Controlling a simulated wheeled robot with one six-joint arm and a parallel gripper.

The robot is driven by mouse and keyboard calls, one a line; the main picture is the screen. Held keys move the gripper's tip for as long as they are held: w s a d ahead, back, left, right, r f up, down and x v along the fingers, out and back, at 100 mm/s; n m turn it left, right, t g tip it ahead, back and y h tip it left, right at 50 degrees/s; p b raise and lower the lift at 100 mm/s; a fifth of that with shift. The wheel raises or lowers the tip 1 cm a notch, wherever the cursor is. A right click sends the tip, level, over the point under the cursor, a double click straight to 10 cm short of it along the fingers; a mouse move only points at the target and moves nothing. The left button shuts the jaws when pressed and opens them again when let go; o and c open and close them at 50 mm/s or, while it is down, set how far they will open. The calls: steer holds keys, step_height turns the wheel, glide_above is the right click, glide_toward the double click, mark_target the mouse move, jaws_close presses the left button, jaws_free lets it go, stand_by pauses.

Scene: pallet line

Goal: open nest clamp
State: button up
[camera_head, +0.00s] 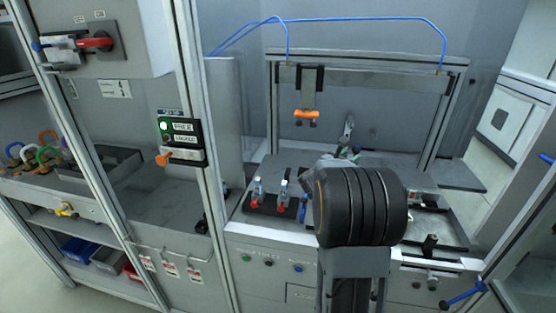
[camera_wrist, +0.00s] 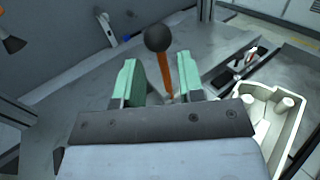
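An orange lever with a black ball knob (camera_wrist: 158,38), apparently the nest clamp's handle, stands upright in the wrist view. My gripper (camera_wrist: 158,78) is open, with its two green fingers on either side of the lever's line. A gap shows between the lever and each finger. I cannot tell how deep the lever sits between them. The lever's foot is hidden behind the gripper body.
A pale casting with pegs (camera_wrist: 268,122) lies right of my gripper. A grey upright fitting (camera_head: 348,130) stands behind it. Red-based clear bottles (camera_head: 283,196) stand on a black rack to the left. An orange-handled tool (camera_head: 306,117) hangs from the frame above. A post (camera_head: 188,110) stands left.

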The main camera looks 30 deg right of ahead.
steer(key=b+v, duration=0.2)
steer(key=v, duration=0.8)
steer(key=w+a+r+n+t+y+p, duration=0.2)
steer(key=a+n, duration=0.5)
steer(key=n, duration=0.4)
steer(key=w+a+r+n+t+y+p, duration=0.3)
steer(key=a+n+t+y, duration=0.3)
steer(key=n, duration=0.5)
steer(key=shift+w+a+r+n+t+y+p, duration=0.5)
steer(key=shift+a+y, duration=0.5)
steer(key=shift+y, duration=0.8)
steer(key=shift+s+r, duration=0.15)
